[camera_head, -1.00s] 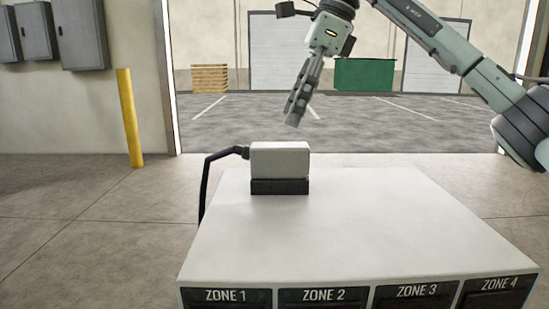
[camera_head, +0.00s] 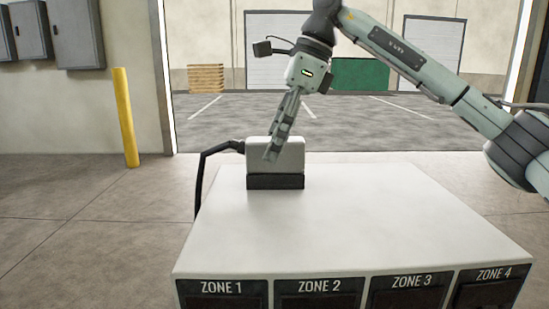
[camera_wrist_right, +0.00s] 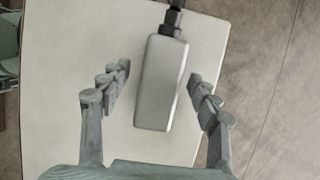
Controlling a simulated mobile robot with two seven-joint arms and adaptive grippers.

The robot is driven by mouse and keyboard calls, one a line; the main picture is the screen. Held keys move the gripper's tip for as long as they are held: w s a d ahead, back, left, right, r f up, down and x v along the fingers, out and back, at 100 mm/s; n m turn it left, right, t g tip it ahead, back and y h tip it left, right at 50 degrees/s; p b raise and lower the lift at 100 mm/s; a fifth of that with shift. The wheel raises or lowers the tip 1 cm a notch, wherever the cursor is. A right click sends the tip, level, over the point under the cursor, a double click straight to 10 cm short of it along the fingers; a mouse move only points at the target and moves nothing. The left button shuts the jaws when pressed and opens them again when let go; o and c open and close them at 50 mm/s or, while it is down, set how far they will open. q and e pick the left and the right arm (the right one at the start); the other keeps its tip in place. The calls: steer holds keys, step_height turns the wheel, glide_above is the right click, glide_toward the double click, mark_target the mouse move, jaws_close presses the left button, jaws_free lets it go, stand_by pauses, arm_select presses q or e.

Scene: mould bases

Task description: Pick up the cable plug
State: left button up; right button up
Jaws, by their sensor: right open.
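The cable plug is a light grey block (camera_head: 291,153) with a black cable (camera_head: 203,170) leaving its left side. It sits on a dark base (camera_head: 275,182) on the white table. My right gripper (camera_head: 271,157) is in front of the plug in the head view and covers part of it. In the right wrist view the plug (camera_wrist_right: 160,85) lies between the two open fingers of my right gripper (camera_wrist_right: 164,84), with a gap on each side. The cable end is at the top of that view. My left gripper is not in view.
The white table (camera_head: 380,225) is otherwise bare on top, with free room to the right of the plug. Its front carries the labels ZONE 1 to ZONE 4. A yellow post (camera_head: 125,118) stands on the floor at the left, away from the table.

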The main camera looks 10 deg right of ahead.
steer(key=shift+f, duration=0.25)
stand_by(0.3)
steer(key=shift+r, duration=0.1)
jaws_close()
